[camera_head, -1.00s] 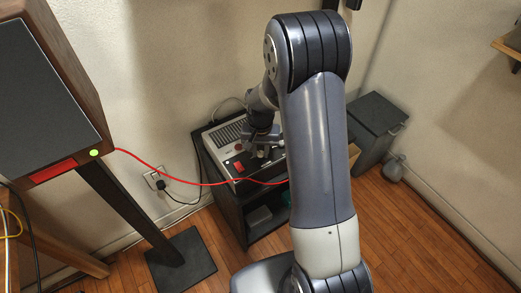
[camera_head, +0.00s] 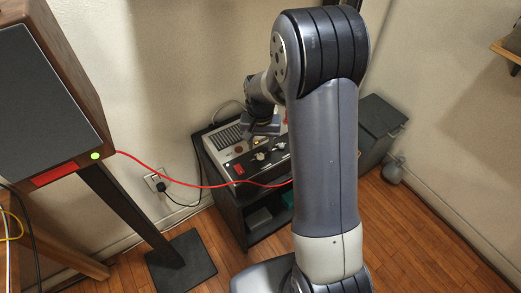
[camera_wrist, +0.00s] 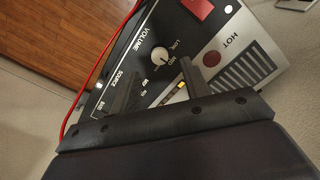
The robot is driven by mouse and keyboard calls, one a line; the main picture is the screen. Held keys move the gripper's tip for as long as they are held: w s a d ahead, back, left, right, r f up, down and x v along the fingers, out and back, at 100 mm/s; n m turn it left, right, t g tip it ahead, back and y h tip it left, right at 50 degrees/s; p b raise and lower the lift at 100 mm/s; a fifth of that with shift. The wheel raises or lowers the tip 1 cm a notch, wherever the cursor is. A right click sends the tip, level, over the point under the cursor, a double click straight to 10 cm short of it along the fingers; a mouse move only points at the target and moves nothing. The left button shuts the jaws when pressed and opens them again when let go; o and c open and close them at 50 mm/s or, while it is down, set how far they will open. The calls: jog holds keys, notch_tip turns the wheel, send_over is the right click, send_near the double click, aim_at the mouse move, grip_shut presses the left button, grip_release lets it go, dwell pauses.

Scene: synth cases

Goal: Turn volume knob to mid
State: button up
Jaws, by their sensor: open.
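The amplifier (camera_head: 217,146) sits on a dark cabinet, with a sloped black front panel. In the wrist view its panel shows a pale round volume knob (camera_wrist: 159,54) under the label VOLUME, with LOW and MID printed beside it. I cannot tell exactly where its pointer aims. My gripper (camera_wrist: 160,67) is open and empty, its two dark fingers apart below the knob in the picture, and no contact shows. One finger covers part of the SOURCE area. In the head view my gripper (camera_head: 261,128) is over the amplifier's top, behind the front panel.
A red switch (camera_wrist: 198,9) and a HOT-marked vent grille (camera_wrist: 243,63) are near the knob. A red cable (camera_head: 192,182) runs from the speaker (camera_head: 45,95) past the amplifier's front. A dark bin (camera_head: 377,122) stands to the right of the cabinet.

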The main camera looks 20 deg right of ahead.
aim_at(261, 155)
notch_tip(261, 155, up, 6)
jog(key=shift+f, duration=0.1)
dwell(0.4)
notch_tip(261, 155, down, 11)
jog(key=shift+r+b, duration=0.15)
jog(key=shift+b, duration=0.15)
dwell(0.3)
